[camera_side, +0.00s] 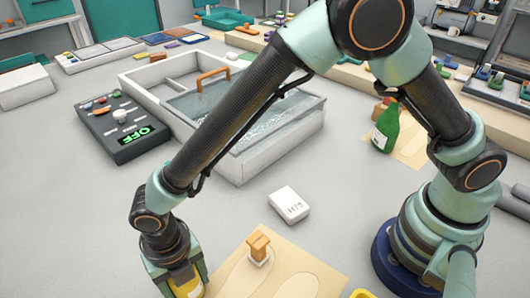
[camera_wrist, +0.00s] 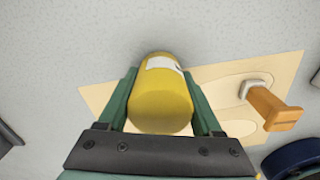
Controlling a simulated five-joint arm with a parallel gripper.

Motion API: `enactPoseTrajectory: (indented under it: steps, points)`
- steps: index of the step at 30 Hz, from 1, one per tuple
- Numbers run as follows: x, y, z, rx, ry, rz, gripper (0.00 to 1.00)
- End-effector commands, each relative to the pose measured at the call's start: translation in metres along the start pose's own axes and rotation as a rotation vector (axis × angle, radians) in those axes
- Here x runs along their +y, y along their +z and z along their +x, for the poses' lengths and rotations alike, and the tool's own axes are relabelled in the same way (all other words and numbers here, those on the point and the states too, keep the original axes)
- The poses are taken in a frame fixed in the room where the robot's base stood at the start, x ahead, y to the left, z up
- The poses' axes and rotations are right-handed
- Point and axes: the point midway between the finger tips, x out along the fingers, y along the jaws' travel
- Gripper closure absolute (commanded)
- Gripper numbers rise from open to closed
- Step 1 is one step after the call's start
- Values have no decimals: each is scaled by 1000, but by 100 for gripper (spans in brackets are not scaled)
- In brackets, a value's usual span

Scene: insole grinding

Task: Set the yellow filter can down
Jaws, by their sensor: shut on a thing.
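The yellow filter can (camera_side: 187,284) is at the bottom of the side view, partly hidden by my gripper and cut by the frame edge. My gripper (camera_side: 180,275) is shut on it. In the wrist view the can (camera_wrist: 160,104) sits between the two green fingers of my gripper (camera_wrist: 163,100), with a white label near its far end. The can is at the left edge of the tan insole sheet (camera_side: 310,284). I cannot tell whether its base touches the table.
A wooden-handled stamp (camera_side: 258,248) stands on the insole sheet, right of the can. A white block (camera_side: 289,205) lies behind it. A glass-lidded tank (camera_side: 215,115), a control panel reading OFF (camera_side: 122,125) and a green bottle (camera_side: 386,127) stand farther back. The table left of my gripper is clear.

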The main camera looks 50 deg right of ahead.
Motion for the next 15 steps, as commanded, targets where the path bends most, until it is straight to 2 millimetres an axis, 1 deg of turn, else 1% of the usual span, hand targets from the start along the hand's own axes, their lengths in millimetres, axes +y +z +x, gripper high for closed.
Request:
enactPoseTrajectory:
  steps: [12,13,15]
  points:
    - [0,0,5,0,0,0,100]
    - [0,0,5,0,0,0,26]
    - [0,0,5,0,0,0,4]
